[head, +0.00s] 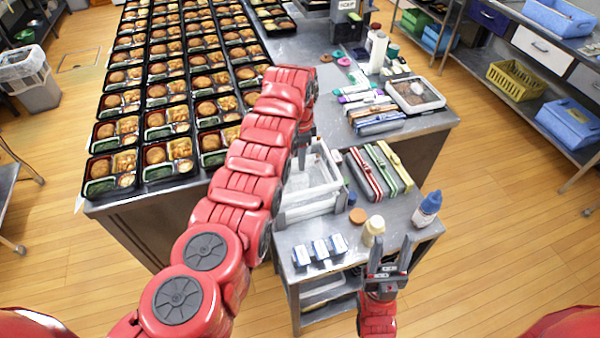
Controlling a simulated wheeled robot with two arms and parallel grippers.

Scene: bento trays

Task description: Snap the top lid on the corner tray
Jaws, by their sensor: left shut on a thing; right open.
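Rows of black bento trays (98,188) with food in their compartments cover the left of the long counter; those at the front look uncovered. My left arm reaches across the middle and hides part of the front-right trays. My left gripper (301,160) points down into a white bin (310,208) on the small front table. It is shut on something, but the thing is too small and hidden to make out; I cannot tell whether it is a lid. My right gripper (390,242) is open and empty, in front of the small table's right edge.
Beside the bin lie several long packs (382,170). In front are small blue-and-white boxes (320,250), a cream bottle (373,230) and a blue-capped bottle (427,208). A grey tub (415,95) stands behind. The floor to the right is clear.

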